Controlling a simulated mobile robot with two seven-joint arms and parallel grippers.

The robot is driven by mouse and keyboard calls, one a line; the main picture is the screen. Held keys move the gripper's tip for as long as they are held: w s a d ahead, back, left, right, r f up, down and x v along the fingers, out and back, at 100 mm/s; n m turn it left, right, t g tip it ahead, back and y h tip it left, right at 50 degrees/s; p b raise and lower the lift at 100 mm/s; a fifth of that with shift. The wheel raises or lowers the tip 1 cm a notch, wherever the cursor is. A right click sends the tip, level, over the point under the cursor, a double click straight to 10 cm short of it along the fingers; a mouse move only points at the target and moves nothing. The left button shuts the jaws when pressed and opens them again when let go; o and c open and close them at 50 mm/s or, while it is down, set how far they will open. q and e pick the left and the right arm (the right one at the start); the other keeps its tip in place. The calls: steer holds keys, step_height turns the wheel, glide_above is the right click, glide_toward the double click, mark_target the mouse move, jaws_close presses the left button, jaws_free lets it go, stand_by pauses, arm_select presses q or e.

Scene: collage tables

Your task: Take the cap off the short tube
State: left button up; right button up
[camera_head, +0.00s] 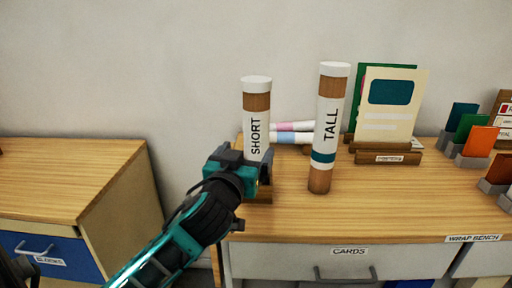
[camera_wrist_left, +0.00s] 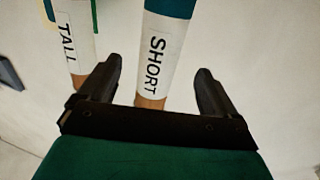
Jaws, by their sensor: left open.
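The short tube (camera_head: 256,127) stands upright near the left edge of the wrap bench. It is brown with a white label reading SHORT, and its white cap (camera_head: 257,79) is on top. My left gripper (camera_head: 240,168) is in front of the tube's lower part and hides some of it. In the left wrist view, the gripper (camera_wrist_left: 158,85) is open, with one finger on each side of the short tube (camera_wrist_left: 157,60); I see a gap on both sides. The cap is not clearly seen in that view.
The tall tube (camera_head: 326,130), also capped, stands close to the right of the short one. Rolled papers (camera_head: 292,132) lie behind them. A card holder (camera_head: 387,153) and small coloured cards (camera_head: 478,140) are farther right. A lower cabinet (camera_head: 75,180) stands left across a gap.

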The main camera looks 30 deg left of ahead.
mark_target(253, 143)
arm_select(q)
steer(key=x, duration=0.4)
steer(key=shift+w+a, duration=0.1)
steer(key=shift+w, duration=0.25)
steer(key=x, duration=0.2)
steer(key=r+p+x, duration=0.1)
steer(key=x, duration=0.1)
steer(key=shift+w+a, duration=0.1)
steer(key=shift+w, duration=0.1)
steer(key=shift+w+a, duration=0.15)
steer(key=shift+w, duration=0.3)
steer(key=shift+c, duration=0.3)
steer(key=c, duration=1.1)
